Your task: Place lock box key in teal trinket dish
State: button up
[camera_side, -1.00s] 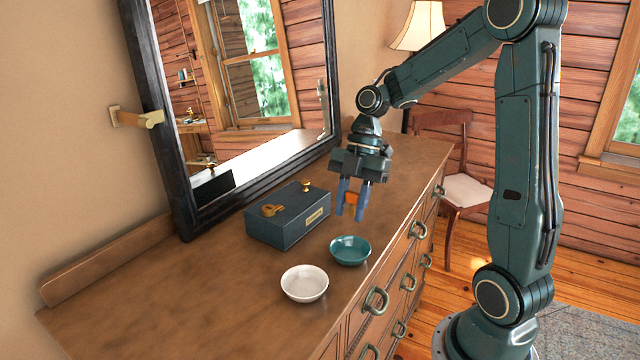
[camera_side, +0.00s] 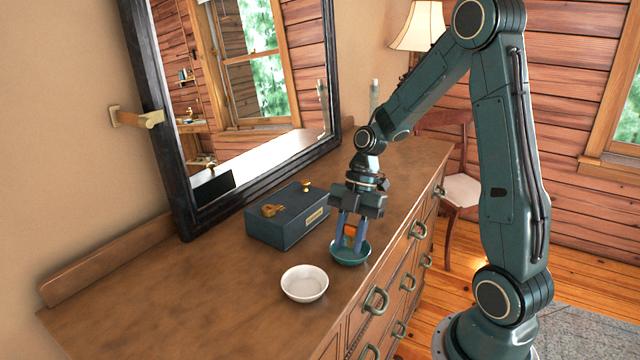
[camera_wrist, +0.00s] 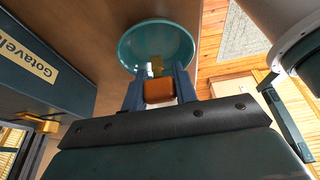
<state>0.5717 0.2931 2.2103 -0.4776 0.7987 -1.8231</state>
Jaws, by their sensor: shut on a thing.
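The teal trinket dish (camera_side: 352,261) stands on the dresser top near its front edge. My gripper (camera_side: 348,245) points down over it, fingertips low at or inside the rim; contact with the dish cannot be told. The gripper is shut on the lock box key (camera_side: 350,231), whose orange-brown head shows between the blue fingers. In the wrist view the key's head (camera_wrist: 158,91) sits between the fingers, and a short brass part (camera_wrist: 156,66) reaches over the near side of the teal dish (camera_wrist: 150,35). The dish looks otherwise empty.
A dark blue lock box (camera_side: 287,216) with brass fittings on its lid stands left of the dish. A white dish (camera_side: 304,284) is in front of it, to the left of the teal one. A framed mirror (camera_side: 245,95) leans behind. The dresser's left part is clear.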

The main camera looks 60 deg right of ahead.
aim_at(350, 227)
jog(key=shift+f, duration=0.35)
jog(key=o, duration=0.9)
jog(key=shift+o, duration=0.2)
jog(key=shift+r, duration=0.1)
jog(key=shift+o, duration=0.4)
jog(key=shift+r, duration=3.45)
jog(key=shift+a, duration=0.1)
